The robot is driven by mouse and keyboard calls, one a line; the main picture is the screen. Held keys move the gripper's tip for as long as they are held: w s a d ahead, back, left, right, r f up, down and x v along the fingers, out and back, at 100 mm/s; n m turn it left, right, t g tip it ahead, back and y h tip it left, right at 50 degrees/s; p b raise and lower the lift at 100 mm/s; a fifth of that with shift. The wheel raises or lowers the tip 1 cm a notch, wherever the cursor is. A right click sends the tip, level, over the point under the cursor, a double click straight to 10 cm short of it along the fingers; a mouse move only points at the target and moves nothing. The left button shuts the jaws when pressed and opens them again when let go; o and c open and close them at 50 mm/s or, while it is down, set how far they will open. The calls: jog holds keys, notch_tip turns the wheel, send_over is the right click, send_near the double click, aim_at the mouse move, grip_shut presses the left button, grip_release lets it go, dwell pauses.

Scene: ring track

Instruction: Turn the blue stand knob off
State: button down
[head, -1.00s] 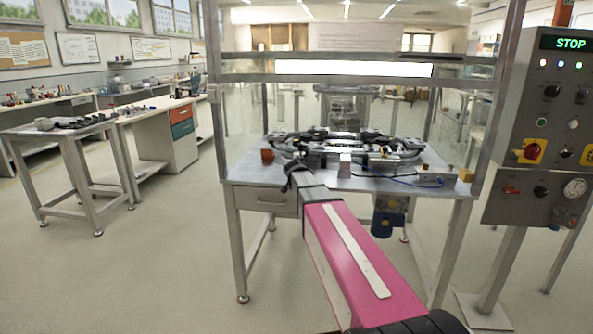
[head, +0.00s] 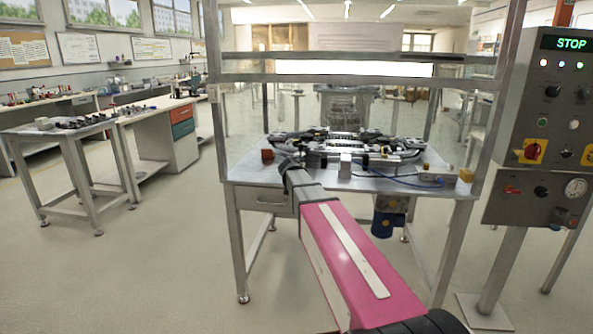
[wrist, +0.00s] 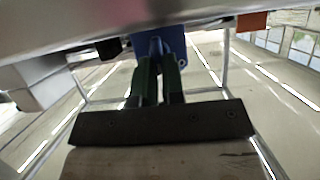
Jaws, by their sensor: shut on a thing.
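In the wrist view, the two dark green fingers of my gripper (wrist: 159,90) stand close together. Their tips are at a blue part (wrist: 171,42), which looks like the blue stand knob, and they are shut on it. The fingers hide part of it, so its turn angle cannot be read. In the head view, my pink arm reaches to the front edge of the metal table (head: 245,172), and the dark wrist end (head: 290,168) is near its left half. The fingertips and the knob cannot be made out there.
The ring track (head: 345,142) lies on the table, with a reddish block (head: 267,155), a white block (head: 345,160) and a yellow block (head: 466,175) near the front. A blue motor (head: 384,224) hangs below. A control panel (head: 545,120) reading STOP stands at right.

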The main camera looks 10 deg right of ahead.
jog(key=n, duration=0.1)
jog(key=n+h, duration=0.1)
jog(key=shift+w+a+n+h, duration=0.2)
jog(key=shift+a+n+h, duration=0.1)
jog(key=shift+a, duration=0.05)
jog(key=shift+a+f+n+g+h, duration=0.1)
jog(key=shift+a+n+g+h, duration=0.05)
jog(key=shift+n+h, duration=0.4)
jog(key=shift+a+f+n+g+h, duration=0.15)
jog(key=shift+n+h, duration=0.2)
jog(key=shift+n, duration=0.4)
jog(key=shift+r, duration=0.1)
jog(key=c, duration=1.2)
grip_release()
jog(key=v, duration=1)
jog(key=shift+s+a, duration=0.2)
jog(key=shift+s, duration=0.1)
